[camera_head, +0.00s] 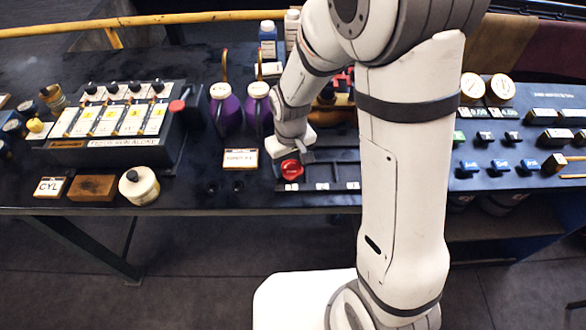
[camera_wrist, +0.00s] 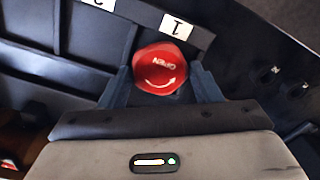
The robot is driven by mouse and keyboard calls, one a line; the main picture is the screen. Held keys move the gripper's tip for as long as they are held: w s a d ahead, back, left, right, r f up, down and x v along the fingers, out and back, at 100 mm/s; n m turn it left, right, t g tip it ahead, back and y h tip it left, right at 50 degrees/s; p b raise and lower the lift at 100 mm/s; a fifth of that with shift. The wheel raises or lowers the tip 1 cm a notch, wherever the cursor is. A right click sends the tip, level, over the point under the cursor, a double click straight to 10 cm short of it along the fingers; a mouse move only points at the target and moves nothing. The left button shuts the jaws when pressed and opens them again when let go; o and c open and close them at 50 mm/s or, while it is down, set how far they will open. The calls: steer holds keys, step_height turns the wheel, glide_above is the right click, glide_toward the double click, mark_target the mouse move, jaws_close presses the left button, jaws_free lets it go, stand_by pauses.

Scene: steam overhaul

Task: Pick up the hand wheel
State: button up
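The hand wheel (camera_head: 292,170) is a red round knob at the front of a dark tray on the bench. In the wrist view the red wheel (camera_wrist: 160,69) shows the word OPEN and a curved white arrow. My gripper (camera_head: 298,158) points down over it. In the wrist view my gripper's two fingers (camera_wrist: 161,82) stand apart on either side of the wheel, close to its rim. Whether they touch it cannot be made out. The wheel sits beside a white label marked 1 (camera_wrist: 176,26).
Purple bottles (camera_head: 224,108) stand left of the tray. A small label plate (camera_head: 241,159) lies left of the wheel. A switch panel (camera_head: 113,120) and a cream round pot (camera_head: 139,186) are further left. A panel of small blocks (camera_head: 520,128) is at right.

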steer(key=c, duration=0.8)
steer(key=shift+o, duration=0.2)
steer(key=shift+r, duration=0.1)
